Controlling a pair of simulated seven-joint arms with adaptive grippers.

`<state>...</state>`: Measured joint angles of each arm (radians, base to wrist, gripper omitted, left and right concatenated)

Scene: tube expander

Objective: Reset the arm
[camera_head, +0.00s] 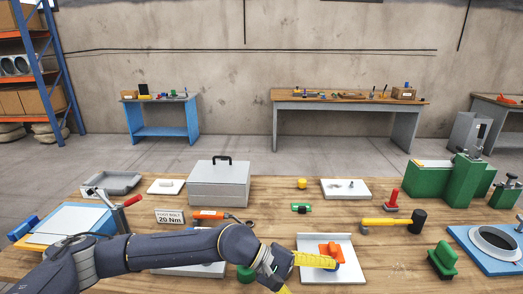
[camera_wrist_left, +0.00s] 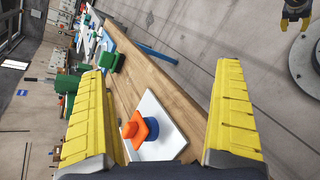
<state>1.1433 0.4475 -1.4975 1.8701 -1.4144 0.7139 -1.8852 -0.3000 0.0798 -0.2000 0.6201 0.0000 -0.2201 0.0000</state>
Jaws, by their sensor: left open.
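My left arm (camera_head: 170,250) comes in from the left, low over the front of the bench. Its gripper (camera_head: 310,274) is open, with yellow fingers spread wide and nothing between them. In the left wrist view the open gripper (camera_wrist_left: 160,100) frames a white tray (camera_wrist_left: 172,128). The orange part (camera_wrist_left: 131,130) and the blue round part (camera_wrist_left: 152,129) are on that tray. In the head view one finger partly covers the orange part (camera_head: 331,248). A small yellow and dark gripper (camera_wrist_left: 296,20), apparently my right one, shows at the wrist view's top right; its jaw state is unclear.
A green block (camera_head: 443,260) and a yellow hammer (camera_head: 390,221) lie to the right of the tray. A grey toolbox (camera_head: 217,185) stands behind my left arm. A blue fixture (camera_head: 475,255) with a ring is at the far right. Bare wood (camera_head: 340,215) shows behind the tray.

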